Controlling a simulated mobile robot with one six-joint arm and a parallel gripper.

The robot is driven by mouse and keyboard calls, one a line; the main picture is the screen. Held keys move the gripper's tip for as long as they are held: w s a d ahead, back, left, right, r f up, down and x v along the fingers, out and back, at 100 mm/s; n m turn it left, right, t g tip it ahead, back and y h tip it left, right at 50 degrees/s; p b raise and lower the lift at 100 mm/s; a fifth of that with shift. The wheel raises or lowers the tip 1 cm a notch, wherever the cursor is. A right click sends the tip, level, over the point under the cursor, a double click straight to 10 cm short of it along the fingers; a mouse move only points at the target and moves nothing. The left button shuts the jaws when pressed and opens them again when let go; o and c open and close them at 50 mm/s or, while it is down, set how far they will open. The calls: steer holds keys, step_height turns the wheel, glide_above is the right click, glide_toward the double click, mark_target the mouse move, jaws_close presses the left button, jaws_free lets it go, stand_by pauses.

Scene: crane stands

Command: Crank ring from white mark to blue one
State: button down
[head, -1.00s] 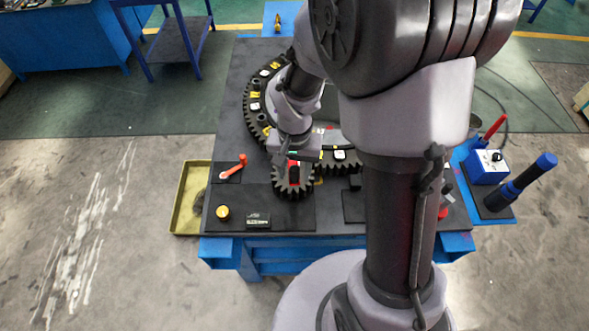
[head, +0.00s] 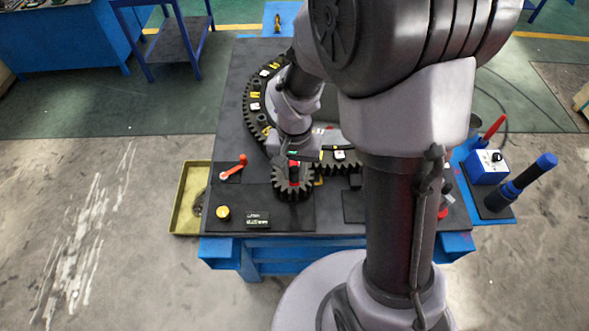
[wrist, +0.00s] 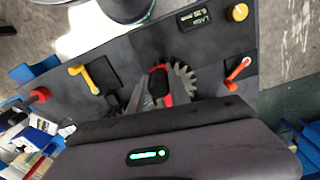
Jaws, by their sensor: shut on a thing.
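The large dark toothed ring (head: 247,107) lies on the black bench top, with white and yellow marks along its rim. My arm hides its right part, and I cannot make out a blue mark. A small gear (head: 292,188) meshes at the ring's near edge. It carries a red crank bar with a black knob, clearer in the wrist view as the red crank (wrist: 167,84) on the small gear (wrist: 184,79). My gripper (head: 293,160) is over this crank, shut on its knob. The fingers are partly hidden.
A red lever (head: 234,168), a yellow knob (head: 223,212) and a small display (head: 257,220) sit at the bench's near left. A yellow tray (head: 184,212) is beside them. A blue switch box (head: 487,167) and a blue-handled tool (head: 528,178) stand at the right.

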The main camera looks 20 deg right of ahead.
steer(key=shift+a, duration=0.1)
stand_by(0.7)
steer(key=shift+w+a+f+m+b, duration=0.15)
steer(key=shift+a+m+b, duration=0.15)
steer(key=shift+m, duration=0.2)
steer(key=shift+w+a+r+m+b, duration=0.1)
steer(key=shift+a+m+b, duration=0.1)
steer(key=shift+m+b, duration=0.25)
steer(key=w+a+m+b, duration=0.4)
steer(key=w+m, duration=0.6)
steer(key=m, duration=0.8)
steer(key=shift+w+b, duration=0.15)
steer(key=shift+b, duration=1.25)
steer(key=c, duration=1.2)
jaws_free()
steer(key=shift+d, duration=0.1)
